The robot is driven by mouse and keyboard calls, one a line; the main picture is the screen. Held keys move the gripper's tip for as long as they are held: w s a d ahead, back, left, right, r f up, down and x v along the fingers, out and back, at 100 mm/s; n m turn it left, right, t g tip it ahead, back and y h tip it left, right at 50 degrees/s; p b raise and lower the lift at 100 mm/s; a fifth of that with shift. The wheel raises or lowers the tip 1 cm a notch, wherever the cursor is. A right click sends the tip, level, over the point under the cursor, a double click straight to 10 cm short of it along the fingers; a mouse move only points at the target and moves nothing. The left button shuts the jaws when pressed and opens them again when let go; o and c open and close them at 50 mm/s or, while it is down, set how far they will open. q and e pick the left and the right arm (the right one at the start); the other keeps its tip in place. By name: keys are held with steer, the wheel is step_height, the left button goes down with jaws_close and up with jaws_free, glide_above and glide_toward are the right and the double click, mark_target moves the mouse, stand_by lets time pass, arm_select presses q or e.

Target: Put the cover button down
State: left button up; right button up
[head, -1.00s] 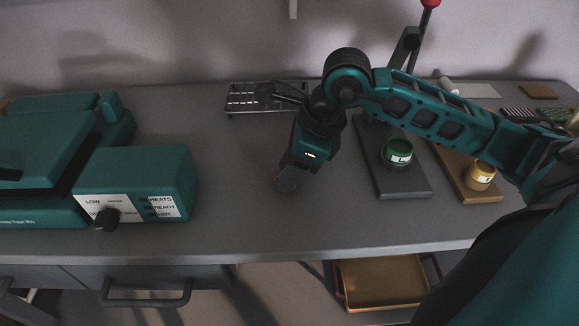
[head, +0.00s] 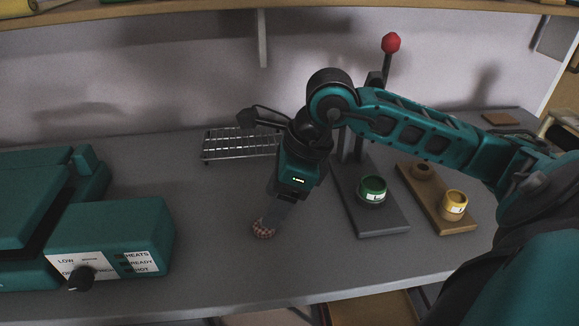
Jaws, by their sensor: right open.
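The cover button (head: 263,229), a small round piece with a red and pale check pattern, is at the grey tabletop left of the middle. My right gripper (head: 270,218) points down at it, with its fingertips right at the button. The jaws are open, and the fingers partly hide the button's upper side. I cannot tell whether the fingers still touch it. My left gripper is not in view.
A teal heating machine (head: 115,240) stands at the left. A wire rack (head: 222,146) is behind the gripper. A red-knobbed press (head: 391,43) has a green ring (head: 372,190) on its dark base (head: 383,224). A wooden board (head: 445,212) holds a yellow ring (head: 454,205). Bare table surrounds the button.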

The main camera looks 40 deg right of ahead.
steer(key=v, duration=0.7)
steer(key=shift+r+p, duration=0.3)
steer(key=shift+s, duration=0.1)
